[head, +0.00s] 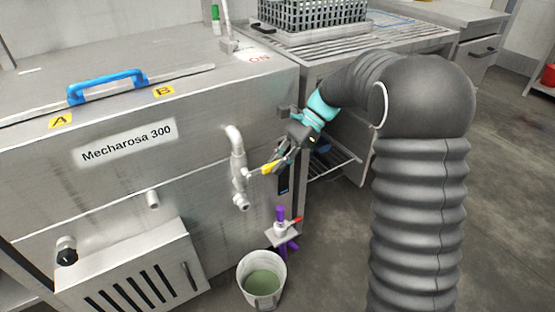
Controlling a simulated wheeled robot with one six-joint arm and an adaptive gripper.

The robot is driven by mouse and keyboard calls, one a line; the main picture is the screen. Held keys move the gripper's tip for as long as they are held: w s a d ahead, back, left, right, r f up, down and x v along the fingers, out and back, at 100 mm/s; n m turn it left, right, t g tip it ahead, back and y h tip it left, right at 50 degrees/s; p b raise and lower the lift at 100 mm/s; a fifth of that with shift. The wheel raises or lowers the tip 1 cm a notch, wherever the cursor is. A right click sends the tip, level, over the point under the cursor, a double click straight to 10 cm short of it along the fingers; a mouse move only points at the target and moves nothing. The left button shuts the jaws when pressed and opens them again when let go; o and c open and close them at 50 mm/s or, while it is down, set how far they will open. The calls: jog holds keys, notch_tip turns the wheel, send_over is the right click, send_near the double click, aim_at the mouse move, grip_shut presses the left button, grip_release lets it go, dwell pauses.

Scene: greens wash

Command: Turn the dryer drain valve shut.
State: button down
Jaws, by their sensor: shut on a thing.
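A metal drain pipe (238,150) comes out of the front of the steel machine labelled Mecharosa 300 and bends downward. The drain valve (240,176) sits on this pipe, with a lever with a yellow grip (269,168) pointing right, roughly level. My gripper (278,162) reaches in from the upper right and is shut on the yellow lever. Its fingers hide part of the lever's outer end. Whether water runs from the spout (242,204) cannot be told.
A white bucket (247,284) with greenish liquid stands on the floor below the spout. A purple fitting (281,214) with a red handle is close beside it. A grated counter (340,42) carries a wire crate (300,29). Open floor lies right.

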jog(key=shift+f, duration=0.15)
jog(key=c, duration=1.2)
grip_release()
jog(key=shift+o, duration=0.2)
jog(key=v, duration=1.2)
